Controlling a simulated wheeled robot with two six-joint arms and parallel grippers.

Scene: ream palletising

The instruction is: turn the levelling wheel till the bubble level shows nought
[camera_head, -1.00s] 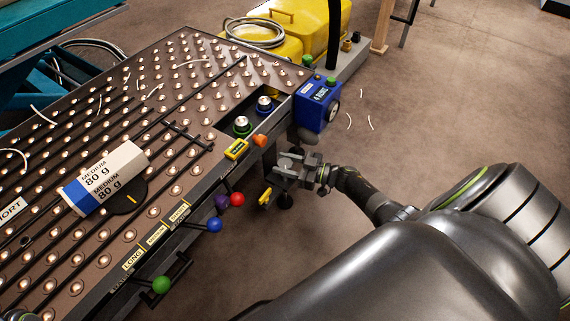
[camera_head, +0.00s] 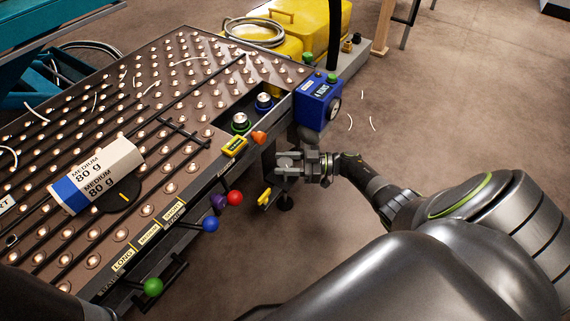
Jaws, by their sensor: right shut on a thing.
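My right gripper (camera_head: 288,164) is beside the table leg under the near right corner of the ball table, its jaws pointing left. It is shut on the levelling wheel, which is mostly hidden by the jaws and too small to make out. The leg's dark foot (camera_head: 285,203) shows just below. The bubble level, a small yellow box (camera_head: 234,146), sits on the table edge up and left of the gripper. Its reading is too small to tell. My left gripper is not in view.
A blue box (camera_head: 317,101) with a black dial hangs at the table's corner, above the gripper. Red, blue, purple and green knobs line the table's front edge. A paper ream (camera_head: 98,176) lies on the ball table (camera_head: 185,92). Floor to the right is clear.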

